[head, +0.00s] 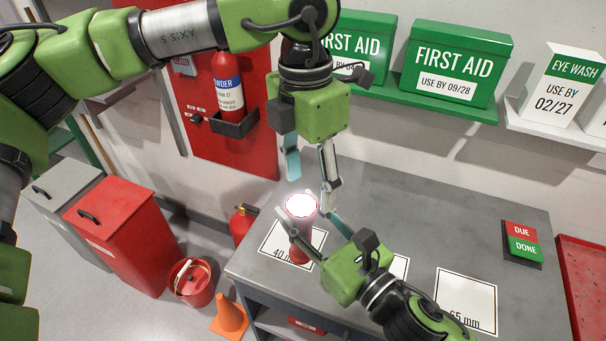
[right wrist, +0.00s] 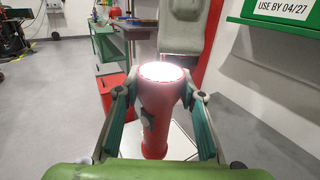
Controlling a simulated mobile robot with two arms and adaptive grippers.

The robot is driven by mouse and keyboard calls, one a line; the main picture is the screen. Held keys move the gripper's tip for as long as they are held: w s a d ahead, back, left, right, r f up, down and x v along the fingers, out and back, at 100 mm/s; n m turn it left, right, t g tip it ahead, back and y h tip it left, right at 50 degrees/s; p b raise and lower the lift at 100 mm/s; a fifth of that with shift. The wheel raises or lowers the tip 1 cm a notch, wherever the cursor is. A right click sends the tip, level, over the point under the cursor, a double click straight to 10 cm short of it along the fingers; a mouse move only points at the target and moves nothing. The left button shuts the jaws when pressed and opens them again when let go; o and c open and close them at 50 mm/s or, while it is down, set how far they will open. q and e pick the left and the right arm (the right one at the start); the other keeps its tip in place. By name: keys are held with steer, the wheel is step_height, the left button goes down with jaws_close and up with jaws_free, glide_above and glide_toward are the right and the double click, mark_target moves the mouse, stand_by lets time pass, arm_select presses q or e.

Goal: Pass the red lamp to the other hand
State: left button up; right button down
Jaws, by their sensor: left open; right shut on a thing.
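The red lamp (head: 299,239) is upright with its round top glowing white. It also shows in the right wrist view (right wrist: 156,115), between the two fingers. My right gripper (head: 303,222) is shut on the lamp, with a finger on either side of its body. My left gripper (head: 311,187) points down above the lamp. Its fingers are apart with nothing between them, and they do not appear to touch the lamp. The lamp's lower end is over the 40 mm card; I cannot tell whether it touches the table.
The grey table (head: 400,215) carries white marked cards, one labelled 65 mm (head: 466,296). Green first aid boxes (head: 455,62) sit on a wall shelf behind. A red bucket (head: 192,282) and orange cone (head: 229,314) stand on the floor.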

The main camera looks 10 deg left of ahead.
mark_target(303, 223)
arm_select(q)
steer(key=shift+w+a+y, duration=0.1)
steer(key=shift+a+y, duration=0.2)
steer(key=shift+a, duration=0.15)
steer(key=shift+a+f, duration=0.15)
step_height(303, 223, down, 12)
steer(key=shift+r, duration=0.25)
steer(key=c, duration=1.2)
steer(key=shift+c, duration=0.2)
arm_select(e)
steer(key=c, duration=1.3)
jaws_free()
steer(key=shift+o, duration=0.2)
